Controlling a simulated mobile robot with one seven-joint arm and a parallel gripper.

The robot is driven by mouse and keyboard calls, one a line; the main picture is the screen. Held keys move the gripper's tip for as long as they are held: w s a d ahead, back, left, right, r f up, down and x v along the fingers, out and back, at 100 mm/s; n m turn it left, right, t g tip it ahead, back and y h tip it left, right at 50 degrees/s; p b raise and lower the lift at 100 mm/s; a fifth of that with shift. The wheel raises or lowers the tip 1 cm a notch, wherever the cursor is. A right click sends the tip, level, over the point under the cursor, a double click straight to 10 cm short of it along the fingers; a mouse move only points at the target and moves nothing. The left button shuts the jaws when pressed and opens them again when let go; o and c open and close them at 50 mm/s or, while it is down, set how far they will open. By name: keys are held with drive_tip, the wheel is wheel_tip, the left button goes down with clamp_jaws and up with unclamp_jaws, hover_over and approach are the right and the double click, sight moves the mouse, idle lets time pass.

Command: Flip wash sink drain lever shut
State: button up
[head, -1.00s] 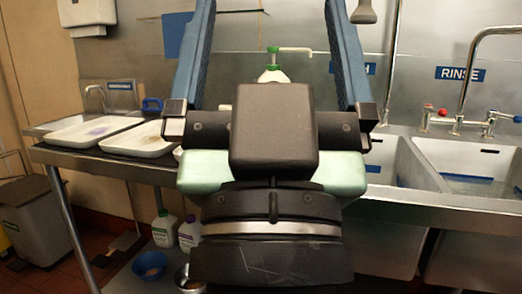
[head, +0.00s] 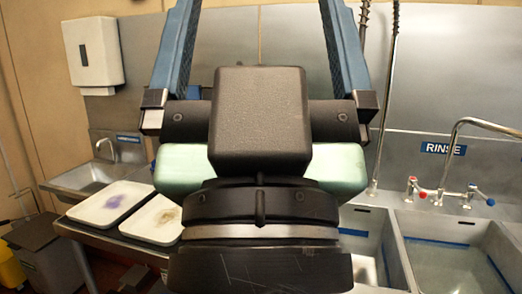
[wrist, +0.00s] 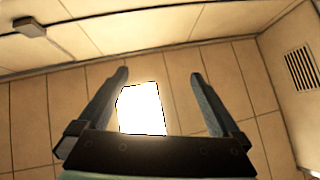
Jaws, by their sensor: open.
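My gripper (wrist: 158,74) is open and empty, its two blue-grey fingers spread wide in the wrist view. In the head view its fingers run out of the top of the picture, and my wrist fills the middle. The wash sink (head: 365,238), a steel basin, lies low and right of my wrist, partly hidden behind it. Its drain lever does not show in either view. The wrist view faces tan panels and a bright light panel, with no sink in it.
The rinse sink (head: 440,265) is at the lower right, under the RINSE sign (head: 443,149) and a tap with red and blue handles (head: 440,192). A small hand sink (head: 92,180) and white trays (head: 107,205) stand left. A white dispenser (head: 92,52) hangs above.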

wheel_tip(320, 180, up, 7)
drive_tip(key=p, duration=0.5)
